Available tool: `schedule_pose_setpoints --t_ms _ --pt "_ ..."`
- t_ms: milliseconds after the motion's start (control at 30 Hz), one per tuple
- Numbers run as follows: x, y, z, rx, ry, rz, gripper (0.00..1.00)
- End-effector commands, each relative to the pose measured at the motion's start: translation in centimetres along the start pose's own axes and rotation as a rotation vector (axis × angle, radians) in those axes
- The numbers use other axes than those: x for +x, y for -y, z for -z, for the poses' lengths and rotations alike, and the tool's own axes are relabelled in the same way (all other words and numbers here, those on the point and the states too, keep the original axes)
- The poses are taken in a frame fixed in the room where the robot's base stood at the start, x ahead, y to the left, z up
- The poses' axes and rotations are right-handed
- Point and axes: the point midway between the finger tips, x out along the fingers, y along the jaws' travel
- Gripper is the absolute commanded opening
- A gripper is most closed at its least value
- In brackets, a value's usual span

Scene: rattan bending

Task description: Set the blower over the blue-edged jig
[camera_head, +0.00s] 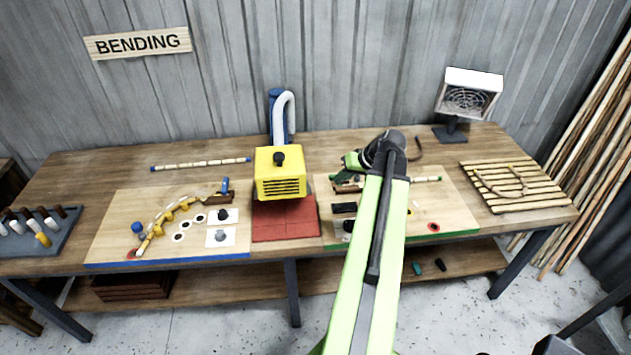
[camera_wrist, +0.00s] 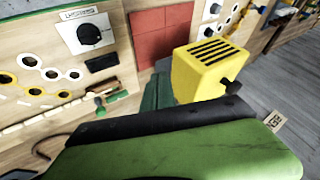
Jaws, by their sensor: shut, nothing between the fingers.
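The yellow blower (camera_head: 281,178), with a black knob and a slotted grille, hangs from a white hose on a blue post. It sits above the red pad at mid-table and shows in the wrist view (camera_wrist: 205,70). The blue-edged jig (camera_head: 110,235) is the wooden board left of the blower. It carries a curved rattan piece with yellow blocks (camera_head: 172,215), a dial and a switch plate. My gripper (camera_head: 344,172) is shut and empty, right of the blower and apart from it, over the green-edged board. Its fingertips are hard to make out.
The red pad (camera_head: 285,228) lies between the two boards. The green-edged board (camera_head: 452,212) is under my arm. A slatted rack (camera_head: 545,198) and a fan heater (camera_head: 467,98) stand at the right. A tool tray (camera_head: 55,222) is far left.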

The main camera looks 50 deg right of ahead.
Motion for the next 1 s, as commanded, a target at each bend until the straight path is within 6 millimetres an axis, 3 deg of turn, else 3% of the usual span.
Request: schedule_pose_setpoints --t_ms 133,267,700,800,1000 --pt "-0.3 -0.5 0.0 0.003 -0.009 0.000 0.00" --pt "1.1 -0.6 -0.1 0.002 -0.007 0.000 0.00" --pt "10.6 -0.7 -0.2 0.001 -0.005 0.001 0.00" --pt "10.6 1.3 0.0 0.001 -0.005 0.001 0.00" --pt "11.5 3.0 0.1 0.002 -0.005 0.000 0.00"
